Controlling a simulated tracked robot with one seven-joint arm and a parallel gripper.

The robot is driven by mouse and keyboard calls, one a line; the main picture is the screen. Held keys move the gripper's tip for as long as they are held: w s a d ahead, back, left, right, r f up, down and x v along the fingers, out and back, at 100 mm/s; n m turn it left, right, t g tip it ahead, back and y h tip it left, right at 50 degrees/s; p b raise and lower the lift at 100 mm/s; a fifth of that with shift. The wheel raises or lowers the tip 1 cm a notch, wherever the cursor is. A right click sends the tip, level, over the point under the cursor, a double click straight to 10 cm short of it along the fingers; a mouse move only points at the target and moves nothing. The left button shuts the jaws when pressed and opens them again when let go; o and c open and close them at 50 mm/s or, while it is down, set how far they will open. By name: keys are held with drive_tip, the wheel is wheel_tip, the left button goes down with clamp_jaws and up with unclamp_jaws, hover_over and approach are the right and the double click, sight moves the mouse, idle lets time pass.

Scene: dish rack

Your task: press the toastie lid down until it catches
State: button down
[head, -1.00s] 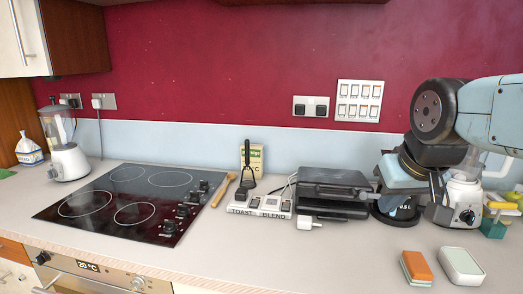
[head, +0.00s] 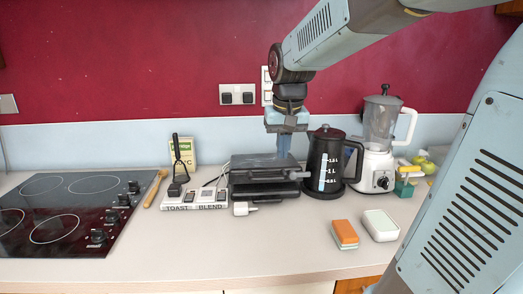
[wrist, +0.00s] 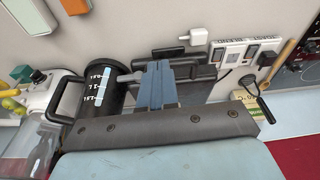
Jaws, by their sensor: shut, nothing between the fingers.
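The black toastie maker (head: 250,188) stands on the counter against the back. Its lid (head: 250,162) lies over the base, nearly flat; I cannot tell whether it is caught. A grey handle or latch juts out at its right side. My gripper (head: 284,155) is shut and empty, fingers pointing down at the right part of the lid; I cannot tell whether they touch it. In the wrist view, my blue fingers (wrist: 155,85) cover part of the toastie maker (wrist: 195,72).
The kettle (head: 325,165) stands close on the right, with the blender (head: 378,155) beyond it. A labelled switch panel (head: 195,198) and a white plug (head: 244,209) are at the left and front. An orange sponge (head: 344,233) and white dish (head: 380,225) lie front right.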

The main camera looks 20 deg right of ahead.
drive_tip(key=g, duration=0.2)
hover_over(269, 177)
drive_tip(key=shift+m, duration=0.4)
wheel_tip(269, 177, down, 4)
drive_tip(key=shift+w+f, duration=0.15)
drive_tip(key=shift+f, duration=2.85)
drive_tip(key=shift+f, duration=1.95)
drive_tip(key=shift+r, duration=0.15)
drive_tip(key=shift+r, duration=4.4)
